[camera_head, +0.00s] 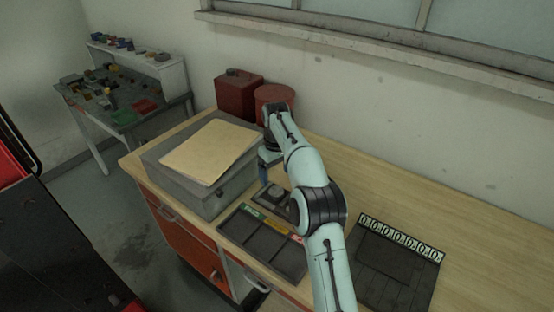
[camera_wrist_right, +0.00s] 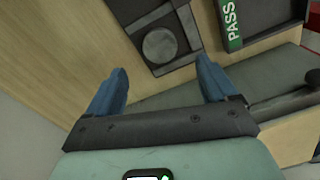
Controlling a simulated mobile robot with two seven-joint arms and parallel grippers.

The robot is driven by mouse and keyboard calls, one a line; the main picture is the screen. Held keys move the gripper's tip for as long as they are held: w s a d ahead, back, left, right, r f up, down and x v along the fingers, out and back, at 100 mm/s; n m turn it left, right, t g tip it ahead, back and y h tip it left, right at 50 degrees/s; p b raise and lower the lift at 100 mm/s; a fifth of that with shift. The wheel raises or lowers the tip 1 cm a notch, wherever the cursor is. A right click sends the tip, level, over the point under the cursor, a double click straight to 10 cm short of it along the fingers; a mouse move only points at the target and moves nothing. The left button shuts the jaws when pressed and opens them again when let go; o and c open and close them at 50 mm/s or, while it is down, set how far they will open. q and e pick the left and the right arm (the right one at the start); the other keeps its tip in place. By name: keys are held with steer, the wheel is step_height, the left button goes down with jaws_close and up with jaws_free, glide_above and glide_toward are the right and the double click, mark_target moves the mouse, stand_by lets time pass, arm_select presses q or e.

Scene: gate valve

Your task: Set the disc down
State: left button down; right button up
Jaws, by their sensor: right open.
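The round grey disc (camera_wrist_right: 160,45) lies in a dark square holder (camera_wrist_right: 183,18) on the wooden bench. In the head view the disc (camera_head: 278,192) is partly hidden behind my right arm. My right gripper (camera_wrist_right: 162,68) has its two blue fingers spread apart with nothing between them. In the wrist view the disc appears just beyond the fingertips, and no contact shows. In the head view the gripper (camera_head: 264,172) points down beside the grey box, mostly covered by the wrist. A dark sorting tray (camera_head: 262,244) with a green PASS label (camera_wrist_right: 232,22) stands near the bench front. My left gripper is out of view.
A grey box (camera_head: 192,188) with a folder (camera_head: 210,152) on top stands left of the gripper. A red can (camera_head: 238,95) and red drum (camera_head: 272,93) stand behind. A dark numbered board (camera_head: 395,275) lies right of my arm. The bench's back right is clear.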

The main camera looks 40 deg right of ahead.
step_height(320, 180, up, 6)
steer(key=shift+d, duration=0.25)
steer(key=shift+s, duration=0.1)
stand_by(0.4)
